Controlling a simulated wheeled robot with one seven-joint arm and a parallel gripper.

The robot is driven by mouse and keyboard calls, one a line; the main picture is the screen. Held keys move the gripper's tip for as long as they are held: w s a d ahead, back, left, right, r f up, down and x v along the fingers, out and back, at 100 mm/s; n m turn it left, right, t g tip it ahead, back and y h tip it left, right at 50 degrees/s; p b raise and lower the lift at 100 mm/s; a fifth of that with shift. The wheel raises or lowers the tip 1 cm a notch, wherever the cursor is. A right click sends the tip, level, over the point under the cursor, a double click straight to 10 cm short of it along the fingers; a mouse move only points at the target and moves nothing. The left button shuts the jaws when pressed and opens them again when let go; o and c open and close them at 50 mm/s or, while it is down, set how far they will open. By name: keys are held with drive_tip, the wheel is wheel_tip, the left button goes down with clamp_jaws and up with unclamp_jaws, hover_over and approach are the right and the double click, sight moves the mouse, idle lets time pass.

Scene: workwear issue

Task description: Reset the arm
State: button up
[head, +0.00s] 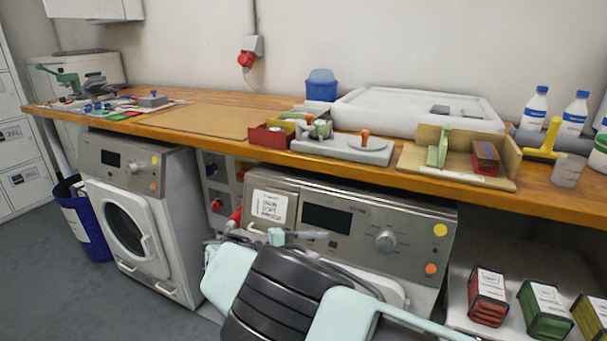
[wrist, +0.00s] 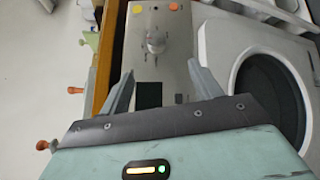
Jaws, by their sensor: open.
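My arm (head: 285,295), pale teal and black, is folded low at the bottom middle of the head view, in front of a washing machine under the bench. In the wrist view my gripper (wrist: 161,84) has its two grey fingers spread wide apart with nothing between them. In the head view the arm's own links hide most of the gripper.
A wooden workbench (head: 200,122) runs along the wall, carrying fixtures, a white tray (head: 350,108) and bottles (head: 535,105). Beneath it stand a left washer (head: 172,190) and a right washer (head: 415,225). A blue bin (head: 85,225) is at left; boxes (head: 487,297) sit low at right. Floor at left is clear.

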drive_tip(key=s+d+r+g+y, duration=0.3)
drive_tip(key=s+d+g+y, duration=0.2)
drive_tip(key=s+d+y, duration=0.15)
drive_tip(key=s+d+r+y, duration=0.1)
drive_tip(key=s+r+y, duration=0.2)
drive_tip(key=s, duration=0.5)
drive_tip(key=s+d+r+y, duration=0.2)
drive_tip(key=s+r+y, duration=0.15)
drive_tip(key=s, duration=0.45)
drive_tip(key=s+d+r+y, duration=0.1)
drive_tip(key=s+r+y, duration=0.25)
drive_tip(key=s, duration=0.45)
wheel_tip(320, 180, up, 12)
drive_tip(key=t+p, duration=0.1)
drive_tip(key=p, duration=1.1)
drive_tip(key=shift+s+d, duration=0.2)
drive_tip(key=shift+s, duration=0.2)
